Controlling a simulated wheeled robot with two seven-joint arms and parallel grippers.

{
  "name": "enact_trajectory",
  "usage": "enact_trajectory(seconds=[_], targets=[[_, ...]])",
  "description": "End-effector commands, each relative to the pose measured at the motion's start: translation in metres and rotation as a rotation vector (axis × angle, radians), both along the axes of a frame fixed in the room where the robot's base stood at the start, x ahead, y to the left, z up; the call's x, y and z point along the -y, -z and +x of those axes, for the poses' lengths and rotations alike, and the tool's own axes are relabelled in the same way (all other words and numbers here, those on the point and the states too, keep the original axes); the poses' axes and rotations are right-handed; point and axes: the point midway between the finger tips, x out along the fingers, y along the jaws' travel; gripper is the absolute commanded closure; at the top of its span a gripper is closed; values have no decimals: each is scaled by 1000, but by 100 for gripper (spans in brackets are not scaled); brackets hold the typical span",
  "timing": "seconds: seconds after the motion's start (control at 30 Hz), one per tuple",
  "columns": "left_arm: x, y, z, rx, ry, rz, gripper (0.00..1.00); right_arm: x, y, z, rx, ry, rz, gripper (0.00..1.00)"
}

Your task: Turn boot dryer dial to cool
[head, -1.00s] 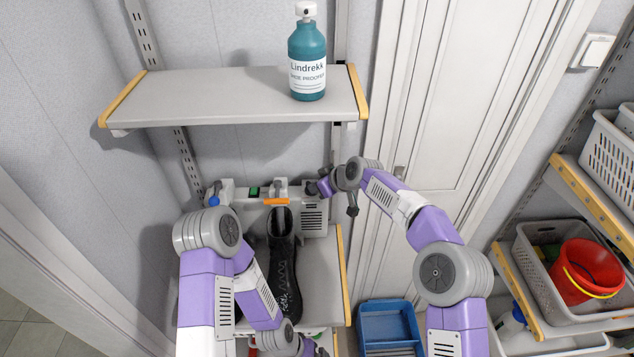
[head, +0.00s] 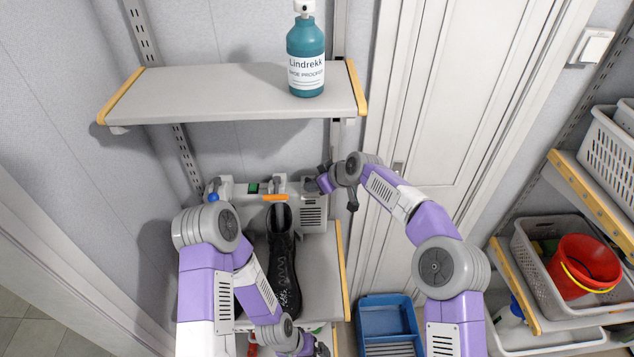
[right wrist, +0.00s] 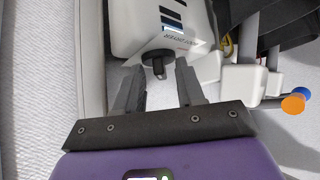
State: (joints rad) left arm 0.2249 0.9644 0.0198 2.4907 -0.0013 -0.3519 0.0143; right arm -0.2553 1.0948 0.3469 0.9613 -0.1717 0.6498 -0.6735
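The grey-white boot dryer (head: 313,214) stands on the lower shelf against the back wall, with a vent, a green switch (head: 253,188) and blue and orange parts. In the right wrist view, its black round dial (right wrist: 158,58) with a raised grip is on the end of the dryer body (right wrist: 150,25). My right gripper (right wrist: 159,80) is open, its fingers either side of the dial's grip with gaps showing; contact is not visible. In the head view, my right gripper (head: 318,182) is at the dryer's right end. My left gripper (head: 312,346) is low at the bottom edge, its fingers unclear.
A teal bottle (head: 306,55) is on the upper shelf (head: 200,95). A blue bin (head: 388,325) is low on the right. Baskets and a red bucket (head: 582,265) fill the right-hand shelves.

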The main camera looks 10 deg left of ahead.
Motion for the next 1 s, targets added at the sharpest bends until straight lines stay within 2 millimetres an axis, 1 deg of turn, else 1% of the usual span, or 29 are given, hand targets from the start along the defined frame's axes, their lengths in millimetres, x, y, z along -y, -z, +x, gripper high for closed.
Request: enact_trajectory(seconds=[0.17, 0.4, 0.57, 0.7, 1.0], targets=[[0, 2, 0, 0, 0, 0, 2, 9, -10, -3, 2, 1, 1, 62], [0, 7, 0, 0, 0, 0, 2, 32, -35, -16, 1, 1, -1, 62], [0, 9, 0, 0, 0, 0, 2, 42, -49, -23, 0, 0, 1, 62], [0, 10, 0, 0, 0, 0, 2, 46, -52, -26, -1, -1, -1, 62], [0, 9, 0, 0, 0, 0, 2, 46, -53, -26, -1, -1, -1, 62]])
